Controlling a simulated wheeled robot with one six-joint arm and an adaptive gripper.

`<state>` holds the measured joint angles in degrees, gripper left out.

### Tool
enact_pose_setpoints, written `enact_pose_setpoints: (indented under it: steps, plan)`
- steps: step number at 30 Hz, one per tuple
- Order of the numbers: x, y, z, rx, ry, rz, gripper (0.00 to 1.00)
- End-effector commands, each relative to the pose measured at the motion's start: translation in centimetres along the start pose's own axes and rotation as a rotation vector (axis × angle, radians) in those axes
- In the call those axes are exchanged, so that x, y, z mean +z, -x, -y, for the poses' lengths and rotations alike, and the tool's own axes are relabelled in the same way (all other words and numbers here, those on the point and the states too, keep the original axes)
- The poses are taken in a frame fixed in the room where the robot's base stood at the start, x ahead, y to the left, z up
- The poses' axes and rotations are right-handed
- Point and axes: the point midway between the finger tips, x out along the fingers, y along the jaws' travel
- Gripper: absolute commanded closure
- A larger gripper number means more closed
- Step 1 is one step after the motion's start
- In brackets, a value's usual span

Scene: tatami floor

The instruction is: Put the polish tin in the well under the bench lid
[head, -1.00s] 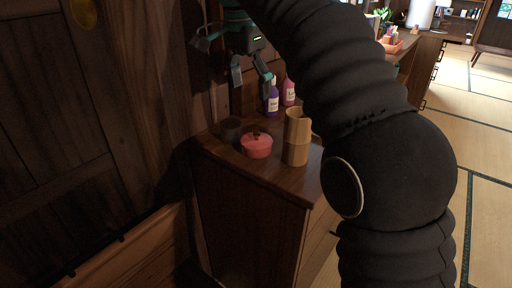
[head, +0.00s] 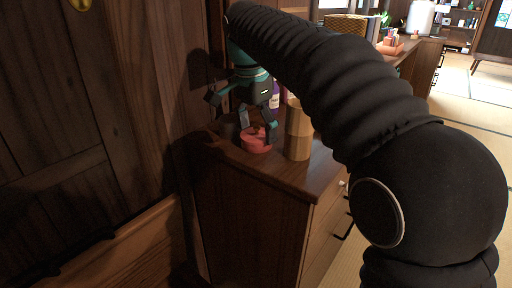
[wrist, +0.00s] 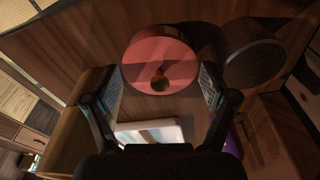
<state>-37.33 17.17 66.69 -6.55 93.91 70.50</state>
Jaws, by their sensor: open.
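A round red lidded pot (head: 256,140) with a small knob stands on the wooden cabinet top (head: 285,174). My gripper (head: 257,125) is open over it, pointing down. In the wrist view the red pot (wrist: 160,50) lies between and just beyond the two open fingers (wrist: 160,88). I cannot tell whether they touch it. A dark round container (wrist: 255,58) stands beside the pot at right in the wrist view; it is hard to make out in the head view. I cannot tell which one is the polish tin. A wooden bench-like ledge (head: 118,252) is at lower left; no well shows clearly.
A tall bamboo cup (head: 298,132) stands close right of the pot. A purple bottle (head: 275,97) is behind my gripper. A dark wooden panelled wall (head: 80,140) is close on the left. Open tatami floor (head: 462,100) lies at right.

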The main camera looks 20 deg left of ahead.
Motion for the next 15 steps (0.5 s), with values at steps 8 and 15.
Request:
enact_pose_setpoints:
  steps: [8, 15]
  plan:
    - [-0.01, -0.75, 0.00, -0.001, 0.000, 0.000, 0.16]
    - [-0.01, -0.75, 0.00, -0.001, 0.000, 0.000, 0.58]
